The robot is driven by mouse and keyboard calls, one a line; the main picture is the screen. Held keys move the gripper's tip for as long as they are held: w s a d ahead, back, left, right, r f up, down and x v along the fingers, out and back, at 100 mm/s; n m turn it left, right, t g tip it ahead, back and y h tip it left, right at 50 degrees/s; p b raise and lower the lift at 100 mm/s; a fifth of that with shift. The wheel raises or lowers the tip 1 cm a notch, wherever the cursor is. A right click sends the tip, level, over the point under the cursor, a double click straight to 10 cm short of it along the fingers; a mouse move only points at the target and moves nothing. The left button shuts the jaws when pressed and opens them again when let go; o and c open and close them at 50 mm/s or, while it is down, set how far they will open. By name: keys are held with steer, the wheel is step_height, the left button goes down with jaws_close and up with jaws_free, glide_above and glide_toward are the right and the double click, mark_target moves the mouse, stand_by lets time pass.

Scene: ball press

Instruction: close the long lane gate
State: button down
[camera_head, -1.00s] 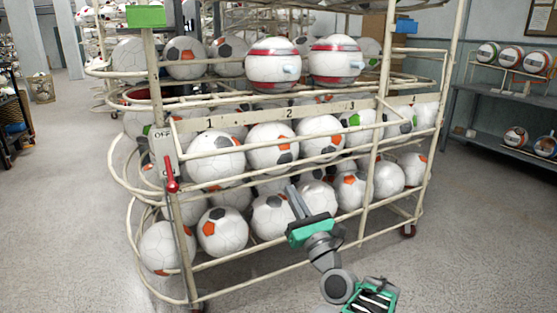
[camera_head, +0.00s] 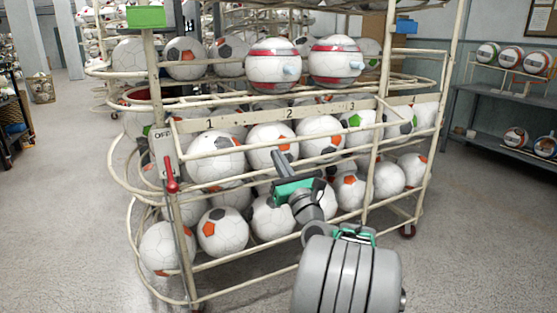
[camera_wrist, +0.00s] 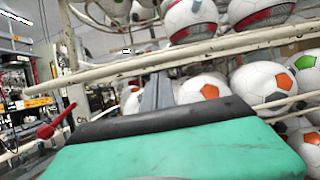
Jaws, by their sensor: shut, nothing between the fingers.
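A cream tube rack (camera_head: 175,240) holds several balls in tiers. Long cream rails (camera_head: 225,180) run across its front, below a strip numbered 1, 2 and 3 (camera_head: 240,119). I cannot tell which rail is the long lane gate. My gripper (camera_head: 279,158) is shut and empty, pointing up in front of the middle tier. In the wrist view its grey fingers (camera_wrist: 157,90) stand close to two long cream rails (camera_wrist: 95,72); contact cannot be told. My arm hides part of the lower rail.
A red lever (camera_head: 170,180) sits on the left post below an OFF plate (camera_head: 163,146), and shows in the wrist view (camera_wrist: 56,122). A shelf with more balls (camera_head: 510,95) stands at the right. The floor in front is clear.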

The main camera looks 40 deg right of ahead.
steer(key=shift+r, duration=0.3)
steer(key=shift+r, duration=0.1)
